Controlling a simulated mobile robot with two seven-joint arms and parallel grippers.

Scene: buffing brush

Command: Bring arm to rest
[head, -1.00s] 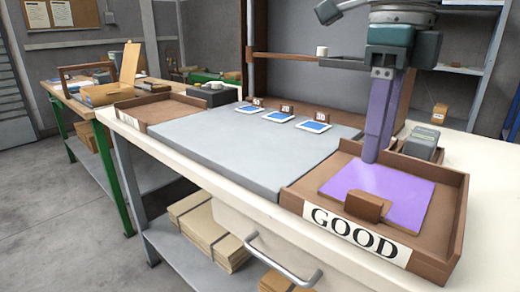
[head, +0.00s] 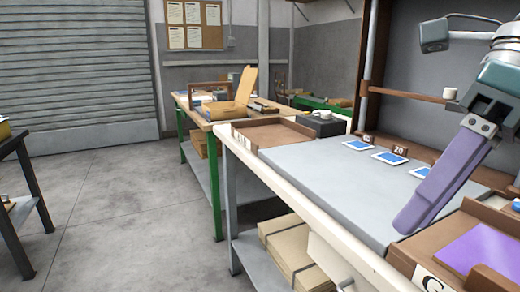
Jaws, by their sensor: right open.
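My right gripper (head: 408,226) comes in from the upper right on a teal and grey wrist. Its long purple fingers tilt down to the left and are empty; seen edge-on, they overlap in the picture. Their tips appear over the right part of the grey work surface (head: 310,172), beside the GOOD tray (head: 412,262); their height above it is hard to judge. A brown wooden block (head: 492,278) sits on the purple sheet (head: 485,250) in that tray, cut off by the frame. My left gripper is out of view.
Blue-and-white cards (head: 389,158) with number blocks lie along the back of the grey surface. A brown tray (head: 272,134) stands at its far left end. A second bench with green legs (head: 215,185) stands behind. The concrete floor (head: 110,215) at left is open.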

